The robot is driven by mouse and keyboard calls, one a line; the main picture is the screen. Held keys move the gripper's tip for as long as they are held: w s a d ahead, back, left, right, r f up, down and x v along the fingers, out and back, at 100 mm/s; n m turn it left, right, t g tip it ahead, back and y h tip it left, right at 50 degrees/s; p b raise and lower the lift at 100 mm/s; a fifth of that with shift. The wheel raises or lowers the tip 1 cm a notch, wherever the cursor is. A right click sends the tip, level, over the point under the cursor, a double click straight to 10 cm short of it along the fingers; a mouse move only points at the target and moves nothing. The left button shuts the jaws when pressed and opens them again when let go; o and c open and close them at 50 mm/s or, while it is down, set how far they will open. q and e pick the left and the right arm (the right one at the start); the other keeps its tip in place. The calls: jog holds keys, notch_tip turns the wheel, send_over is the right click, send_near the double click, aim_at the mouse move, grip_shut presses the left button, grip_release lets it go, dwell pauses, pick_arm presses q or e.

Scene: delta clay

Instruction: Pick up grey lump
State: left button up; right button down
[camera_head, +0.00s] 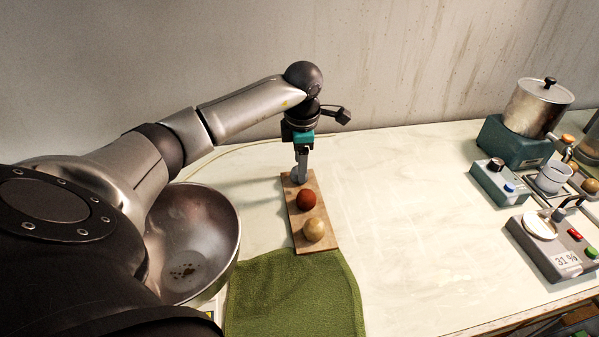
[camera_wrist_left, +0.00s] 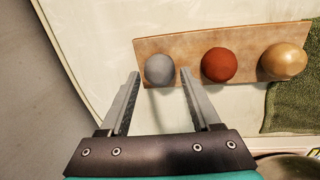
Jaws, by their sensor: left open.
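The grey lump (camera_wrist_left: 160,69) is a round ball at the left end of a wooden board in the left wrist view. My left gripper (camera_wrist_left: 160,88) is open, its two fingers apart, with the grey lump just ahead between the lines of the fingertips. In the head view my left gripper (camera_head: 301,176) points down at the far end of the board (camera_head: 327,242) and mostly hides the grey lump there. I cannot tell whether the fingers touch it. My right gripper is not in view.
A red-brown lump (camera_head: 306,199) and a beige lump (camera_head: 314,230) sit on the same board. A green towel (camera_head: 295,295) lies at its near end. A metal bowl (camera_head: 215,235) stands left. A pot (camera_head: 537,105) and devices stand right. The middle right table is clear.

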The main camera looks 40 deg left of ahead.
pick_arm(q)
jog(key=shift+w+a+f, duration=0.15)
jog(key=shift+f, duration=1.2)
grip_shut()
